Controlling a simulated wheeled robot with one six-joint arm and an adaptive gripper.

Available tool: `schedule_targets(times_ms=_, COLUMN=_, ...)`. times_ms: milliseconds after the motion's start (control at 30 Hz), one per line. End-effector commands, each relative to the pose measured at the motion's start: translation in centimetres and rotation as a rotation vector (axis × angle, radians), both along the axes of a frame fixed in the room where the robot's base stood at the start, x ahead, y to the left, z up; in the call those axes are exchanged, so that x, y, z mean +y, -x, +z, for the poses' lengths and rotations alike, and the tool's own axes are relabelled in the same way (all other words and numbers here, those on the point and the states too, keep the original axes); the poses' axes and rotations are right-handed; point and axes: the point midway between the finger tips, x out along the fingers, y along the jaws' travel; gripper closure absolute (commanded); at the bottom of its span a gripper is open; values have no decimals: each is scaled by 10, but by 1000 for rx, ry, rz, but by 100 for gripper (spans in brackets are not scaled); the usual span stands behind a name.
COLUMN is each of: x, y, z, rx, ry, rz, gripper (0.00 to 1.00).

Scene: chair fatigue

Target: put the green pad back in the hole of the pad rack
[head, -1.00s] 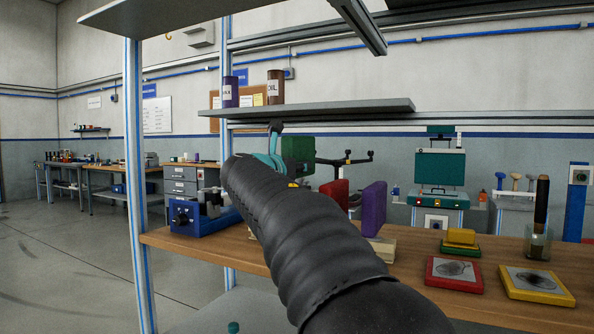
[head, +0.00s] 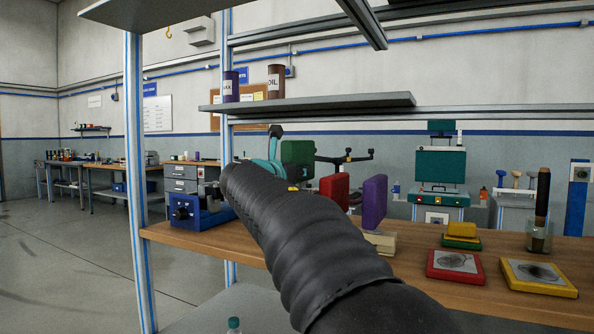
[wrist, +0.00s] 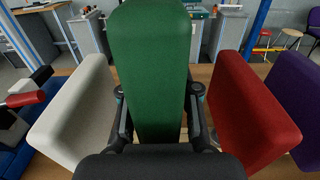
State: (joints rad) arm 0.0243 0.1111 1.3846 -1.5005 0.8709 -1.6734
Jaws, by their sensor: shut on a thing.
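The green pad (wrist: 150,55) stands upright between the two fingers of my gripper (wrist: 157,98), which is shut on it. In the wrist view it is between a white pad (wrist: 75,110) on the left and a red pad (wrist: 250,110) on the right. In the head view the green pad (head: 298,153) shows beyond my arm, its top higher than the red pad (head: 336,190) and the purple pad (head: 374,203). A pale block of the pad rack (head: 381,243) shows under the purple pad. The hole and the green pad's lower end are hidden.
The purple pad (wrist: 297,100) stands right of the red one. A blue vise-like device (head: 198,212) is on the bench's left. Red (head: 455,270) and yellow (head: 538,277) framed plates lie on the right. A grey shelf (head: 310,105) hangs above the bench.

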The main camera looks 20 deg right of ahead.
Motion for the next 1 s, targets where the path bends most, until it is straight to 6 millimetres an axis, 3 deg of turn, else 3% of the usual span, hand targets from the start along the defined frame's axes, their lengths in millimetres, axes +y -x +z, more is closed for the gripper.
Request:
schedule_targets(times_ms=400, x=0, y=0, z=-34, rx=-1, ry=0, rz=0, gripper=100)
schedule_targets(times_ms=1000, x=0, y=0, z=-37, rx=-1, ry=0, rz=0, gripper=100)
